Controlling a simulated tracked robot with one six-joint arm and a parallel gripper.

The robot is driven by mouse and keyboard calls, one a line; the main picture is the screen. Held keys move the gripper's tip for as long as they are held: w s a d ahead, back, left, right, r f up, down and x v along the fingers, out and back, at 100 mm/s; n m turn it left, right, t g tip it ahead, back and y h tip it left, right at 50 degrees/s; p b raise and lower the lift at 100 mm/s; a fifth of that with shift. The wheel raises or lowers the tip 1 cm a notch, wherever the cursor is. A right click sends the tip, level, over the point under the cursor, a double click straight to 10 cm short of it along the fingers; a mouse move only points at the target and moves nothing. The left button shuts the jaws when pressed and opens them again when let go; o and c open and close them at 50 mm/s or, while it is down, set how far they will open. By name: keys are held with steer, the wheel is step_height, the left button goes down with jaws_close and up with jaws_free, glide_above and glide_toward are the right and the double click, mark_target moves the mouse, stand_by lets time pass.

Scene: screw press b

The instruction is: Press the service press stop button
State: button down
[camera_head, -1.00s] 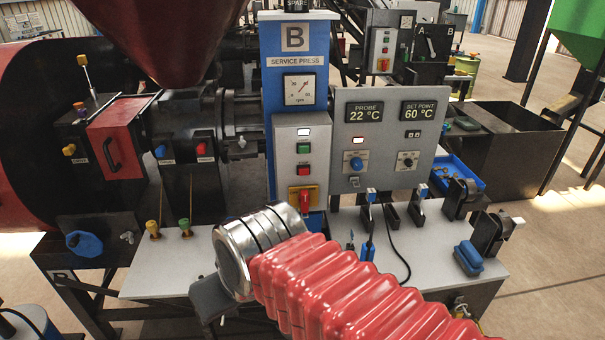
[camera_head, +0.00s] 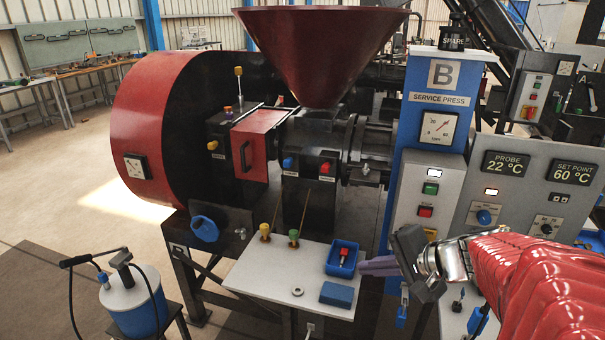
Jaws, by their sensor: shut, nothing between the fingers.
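The service press control box (camera_head: 407,205) is a grey panel on the blue column marked B, right of centre. Its red stop button (camera_head: 425,211) sits below a green button (camera_head: 430,188) and a lit white lamp (camera_head: 433,172). My gripper (camera_head: 364,267) is shut and empty, its purple-grey fingers pointing left. In the picture it is below and left of the red button, apart from it, over the bench by a small blue tray. My wrist hides the lower part of the control box; only a bit of yellow plate shows there.
The grey panel with PROBE and SET POINT displays (camera_head: 506,164) stands to the right, partly behind my red-sleeved arm. A blue tray (camera_head: 334,272) and blue block (camera_head: 337,295) lie on the bench (camera_head: 262,285). A red hopper (camera_head: 318,50) rises above. Open floor lies left.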

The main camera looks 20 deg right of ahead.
steer(key=d+m+t+h, duration=0.3)
steer(key=d+m, duration=0.3)
steer(key=d, duration=1)
steer(key=shift+r+m+t, duration=0.4)
steer(key=shift+r+t, duration=0.05)
steer(key=shift+t, duration=0.05)
steer(key=shift+w, duration=0.1)
steer(key=shift+w+d, duration=0.8)
steer(key=shift+w, duration=0.4)
steer(key=shift+w+d, duration=0.8)
steer(key=shift+w, duration=0.4)
steer(key=shift+w+d, duration=0.8)
steer(key=shift+w, duration=0.4)
steer(key=shift+w+d, duration=0.45)
steer(key=shift+w, duration=0.15)
steer(key=shift+s, duration=0.1)
steer(key=shift+s+a, duration=0.45)
steer(key=shift+s, duration=0.15)
steer(key=shift+s+a, duration=0.75)
steer(key=shift+s, duration=0.3)
steer(key=shift+s+a, duration=0.7)
steer(key=shift+s, duration=0.3)
